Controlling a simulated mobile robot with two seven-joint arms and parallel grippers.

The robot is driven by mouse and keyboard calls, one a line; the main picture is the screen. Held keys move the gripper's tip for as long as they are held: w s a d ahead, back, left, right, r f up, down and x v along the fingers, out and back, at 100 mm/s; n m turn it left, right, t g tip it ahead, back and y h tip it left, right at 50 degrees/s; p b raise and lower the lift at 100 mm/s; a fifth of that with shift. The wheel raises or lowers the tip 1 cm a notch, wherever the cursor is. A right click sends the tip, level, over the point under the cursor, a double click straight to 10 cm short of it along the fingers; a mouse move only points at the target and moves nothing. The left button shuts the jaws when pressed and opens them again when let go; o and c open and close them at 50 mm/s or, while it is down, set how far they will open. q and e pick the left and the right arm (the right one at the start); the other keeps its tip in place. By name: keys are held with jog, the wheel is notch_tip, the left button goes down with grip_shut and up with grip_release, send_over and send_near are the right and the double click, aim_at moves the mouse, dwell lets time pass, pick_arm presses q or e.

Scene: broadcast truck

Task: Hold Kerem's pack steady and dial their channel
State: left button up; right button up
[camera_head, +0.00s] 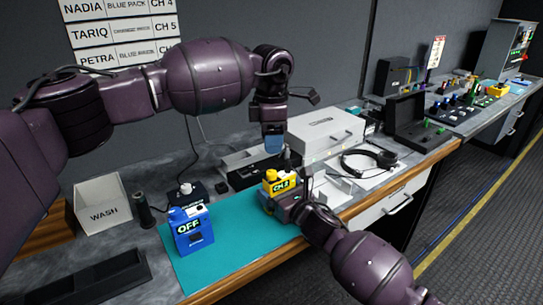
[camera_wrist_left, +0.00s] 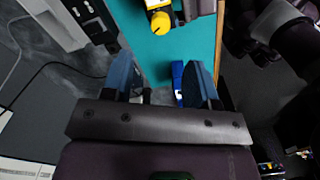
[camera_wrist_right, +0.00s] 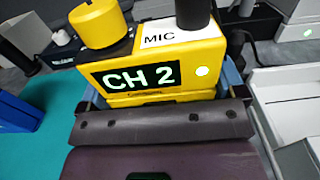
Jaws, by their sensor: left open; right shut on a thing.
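The yellow pack (camera_head: 280,181) stands on the teal mat (camera_head: 240,240). Its screen reads CH 2 in the right wrist view (camera_wrist_right: 142,77), with a lit green dot, a MIC label and a round yellow knob (camera_wrist_right: 97,22) on top. My right gripper (camera_head: 284,207) is shut on the yellow pack, a finger on each side. My left gripper (camera_head: 273,145) is open and empty, fingers pointing down, above and behind the yellow pack, apart from it. The blue pack (camera_head: 192,232) stands on the mat's left part and reads OFF. No name Kerem is readable on the wall cards (camera_head: 122,32).
A headset (camera_head: 368,160) and a light grey case (camera_head: 325,133) are at the right of the mat. A dark tray (camera_head: 95,278) lies front left. The mat between the packs is clear.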

pick_arm(q)
jog(key=shift+r, duration=1.65)
pick_arm(e)
jog(key=o, duration=0.8)
jog(key=shift+c, duration=0.2)
jog(key=shift+s+d, duration=0.1)
